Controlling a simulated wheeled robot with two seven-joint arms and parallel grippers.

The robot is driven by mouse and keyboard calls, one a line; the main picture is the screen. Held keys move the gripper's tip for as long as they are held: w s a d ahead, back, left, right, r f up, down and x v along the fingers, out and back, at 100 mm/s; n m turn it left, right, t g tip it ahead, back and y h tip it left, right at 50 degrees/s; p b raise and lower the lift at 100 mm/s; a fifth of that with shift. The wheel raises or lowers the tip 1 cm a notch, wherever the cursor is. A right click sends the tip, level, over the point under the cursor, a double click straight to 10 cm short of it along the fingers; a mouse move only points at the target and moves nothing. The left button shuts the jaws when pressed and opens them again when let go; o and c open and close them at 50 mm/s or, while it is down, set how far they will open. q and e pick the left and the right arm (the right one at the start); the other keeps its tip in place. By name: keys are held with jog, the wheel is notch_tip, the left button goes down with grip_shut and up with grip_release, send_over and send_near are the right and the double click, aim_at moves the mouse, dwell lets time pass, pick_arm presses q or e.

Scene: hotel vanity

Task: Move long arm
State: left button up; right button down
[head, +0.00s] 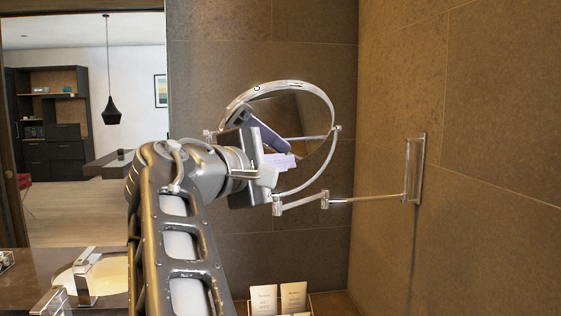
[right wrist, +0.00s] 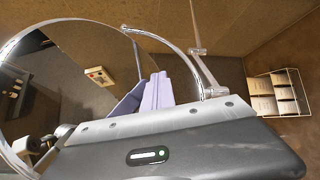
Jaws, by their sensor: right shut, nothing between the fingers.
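A round mirror (head: 308,112) with a chrome rim hangs from a jointed chrome long arm (head: 365,199). The long arm runs to a wall plate (head: 416,170) on the right wall. My right gripper (head: 284,157) is in front of the mirror, its lavender fingers overlapping the glass and near the lower rim. It is shut and empty; I cannot tell whether it touches the rim. In the right wrist view the fingers (right wrist: 152,95) lie just inside the curved rim, with the mirror (right wrist: 70,60) at left and the long arm (right wrist: 196,40) above. My left gripper is not in view.
A tray of small packets (head: 280,299) sits on the counter below the mirror; it also shows in the right wrist view (right wrist: 277,95). A basin (head: 107,278) with chrome taps is at lower left. Tiled walls close off the back and right.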

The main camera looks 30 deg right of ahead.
aim_at(305, 156)
jog(key=p+x, duration=0.1)
jog(key=x, duration=0.5)
jog(key=shift+w+d, duration=0.15)
jog(key=shift+d, duration=0.4)
jog(key=s, duration=0.1)
jog(key=s+r, duration=0.1)
jog(key=s, duration=0.1)
jog(key=shift+s+d+r, duration=0.15)
jog(key=shift+s+d, duration=0.05)
jog(key=shift+s, duration=0.05)
